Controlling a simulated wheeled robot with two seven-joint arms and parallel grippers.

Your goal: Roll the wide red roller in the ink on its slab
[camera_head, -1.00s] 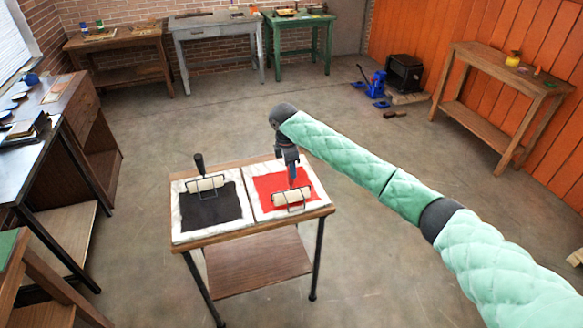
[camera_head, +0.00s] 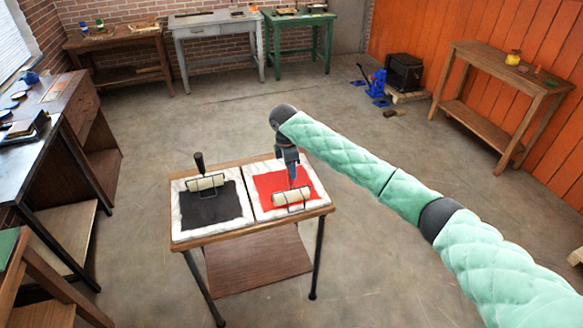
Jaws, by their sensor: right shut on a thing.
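The wide roller (camera_head: 291,199) has a cream-coloured cylinder in a thin dark frame. It lies over the red ink (camera_head: 272,184) on the right white slab (camera_head: 262,213), near the front part of the ink. My right gripper (camera_head: 292,181) points down from above and is shut on the roller's handle, which the gripper mostly hides. I cannot tell whether the cylinder carries ink or presses on the slab. My left gripper is not in view.
A second roller (camera_head: 205,183) with an upright black handle rests on black ink (camera_head: 212,207) on the left slab (camera_head: 181,229). Both slabs are on a small wooden table (camera_head: 230,235).

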